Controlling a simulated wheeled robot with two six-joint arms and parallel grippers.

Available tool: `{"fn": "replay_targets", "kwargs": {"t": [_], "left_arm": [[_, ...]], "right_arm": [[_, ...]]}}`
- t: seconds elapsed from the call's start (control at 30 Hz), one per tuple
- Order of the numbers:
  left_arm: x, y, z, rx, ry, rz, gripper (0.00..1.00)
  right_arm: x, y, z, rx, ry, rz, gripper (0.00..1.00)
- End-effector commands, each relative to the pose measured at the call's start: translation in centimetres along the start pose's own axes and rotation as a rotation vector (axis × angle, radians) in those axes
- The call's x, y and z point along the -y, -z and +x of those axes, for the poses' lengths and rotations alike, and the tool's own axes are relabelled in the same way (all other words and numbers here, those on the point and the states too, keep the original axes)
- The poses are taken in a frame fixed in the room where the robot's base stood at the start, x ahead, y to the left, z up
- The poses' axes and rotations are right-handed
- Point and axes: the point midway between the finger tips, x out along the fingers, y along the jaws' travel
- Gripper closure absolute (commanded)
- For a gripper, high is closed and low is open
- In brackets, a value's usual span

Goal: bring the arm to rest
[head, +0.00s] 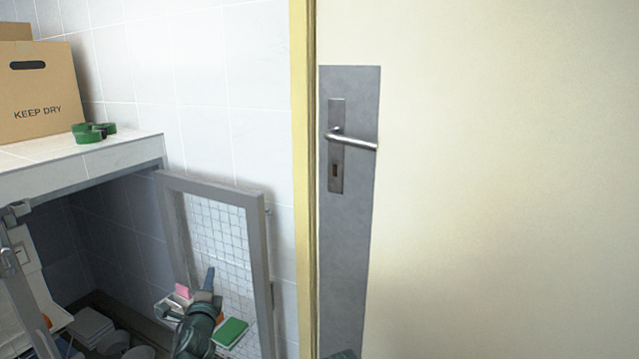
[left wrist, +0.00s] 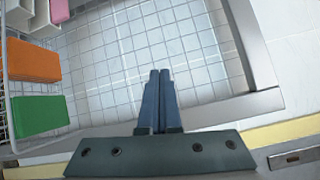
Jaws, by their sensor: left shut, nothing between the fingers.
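My left gripper (head: 208,282) shows low in the head view, in front of a grey-framed wire mesh kennel door (head: 262,275). In the left wrist view its two blue-grey fingers (left wrist: 157,75) are together with nothing between them, in front of the wire mesh (left wrist: 110,60). The fingers look apart from the frame (left wrist: 265,100). Only a small dark piece, perhaps of my right arm, shows at the bottom edge of the head view; the right gripper does not show.
A wire rack on the mesh door holds a green block (head: 230,332) and a pink one (head: 182,291); an orange block (left wrist: 33,60) shows in the wrist view. A cardboard box (head: 38,95) and green rings (head: 92,132) sit on the tiled ledge (head: 100,158). A cream door with a metal handle (head: 350,140) fills the right.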

Motion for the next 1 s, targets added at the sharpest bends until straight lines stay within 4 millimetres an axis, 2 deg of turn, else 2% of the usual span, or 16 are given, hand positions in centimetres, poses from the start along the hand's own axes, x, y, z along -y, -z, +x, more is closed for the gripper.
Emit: {"fn": "replay_targets", "kwargs": {"t": [0.17, 0.27, 0.4, 0.5, 0.67, 0.87, 0.9, 1.0], "left_arm": [[-5.1, 3.9, -2.4, 0.138, -0.312, -0.390, 1.00], [-8.5, 6.9, -5.2, 0.227, -0.511, -0.579, 1.00], [-12.5, 11.8, -11.1, 0.368, -0.805, -0.779, 1.00], [-14.3, 14.7, -15.7, 0.470, -0.992, -0.860, 1.00], [-15.5, 18.2, -22.4, 0.615, -1.228, -0.908, 1.00], [-15.2, 20.8, -30.0, 0.782, -1.461, -0.882, 1.00], [-13.8, 20.5, -30.0, 0.789, -1.463, -0.883, 1.00], [-11.7, 20.0, -29.8, 0.787, -1.459, -0.887, 1.00]], "right_arm": [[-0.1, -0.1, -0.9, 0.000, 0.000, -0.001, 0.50], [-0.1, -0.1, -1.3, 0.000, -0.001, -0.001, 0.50], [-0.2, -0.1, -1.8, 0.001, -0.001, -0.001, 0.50], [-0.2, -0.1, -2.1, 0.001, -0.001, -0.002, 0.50], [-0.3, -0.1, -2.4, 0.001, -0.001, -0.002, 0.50], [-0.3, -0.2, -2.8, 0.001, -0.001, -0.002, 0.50], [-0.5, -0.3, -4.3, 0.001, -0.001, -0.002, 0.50], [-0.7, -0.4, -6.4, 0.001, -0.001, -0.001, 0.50]]}}
